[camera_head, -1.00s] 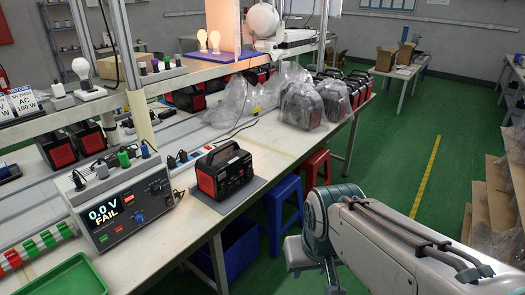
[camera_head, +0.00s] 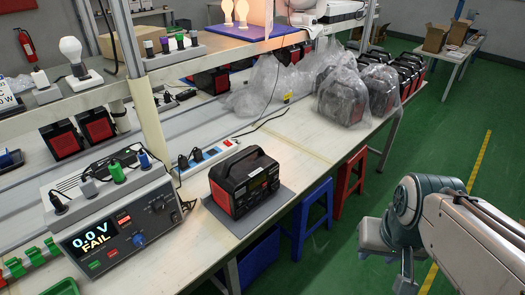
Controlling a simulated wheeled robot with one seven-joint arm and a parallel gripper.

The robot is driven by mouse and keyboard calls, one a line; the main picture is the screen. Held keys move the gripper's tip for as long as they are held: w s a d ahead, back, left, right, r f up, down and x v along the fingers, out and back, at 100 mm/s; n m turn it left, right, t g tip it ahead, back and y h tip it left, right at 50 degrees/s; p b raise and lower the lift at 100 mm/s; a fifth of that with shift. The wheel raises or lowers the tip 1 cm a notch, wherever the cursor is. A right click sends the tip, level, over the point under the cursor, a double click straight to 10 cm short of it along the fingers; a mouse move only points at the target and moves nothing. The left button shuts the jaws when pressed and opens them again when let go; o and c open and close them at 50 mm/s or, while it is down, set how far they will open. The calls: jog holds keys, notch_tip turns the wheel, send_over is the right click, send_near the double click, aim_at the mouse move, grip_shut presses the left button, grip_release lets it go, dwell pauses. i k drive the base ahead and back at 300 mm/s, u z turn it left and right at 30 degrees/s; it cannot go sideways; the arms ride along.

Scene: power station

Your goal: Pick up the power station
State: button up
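A black and red power station (camera_head: 245,183) with a carry handle on top stands upright on a grey mat (camera_head: 278,201) on the workbench, right of the tester. My arm reaches in from the lower right. My gripper (camera_head: 392,268) is partly in view below its wrist, over the floor to the right of the bench and apart from the power station. Its fingertips are too unclear to tell whether it is open or shut.
A tester (camera_head: 112,222) reading "0.0 V FAIL" stands left of the power station. Bagged units (camera_head: 342,96) stand farther along the bench. Blue (camera_head: 313,210) and red (camera_head: 350,175) stools stand at its edge. A shelf (camera_head: 180,68) overhangs the back. Green floor on the right is open.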

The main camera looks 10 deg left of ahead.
aim_at(236, 182)
jog(key=u, duration=0.55)
jog(key=i, duration=0.95)
jog(key=u, duration=0.7)
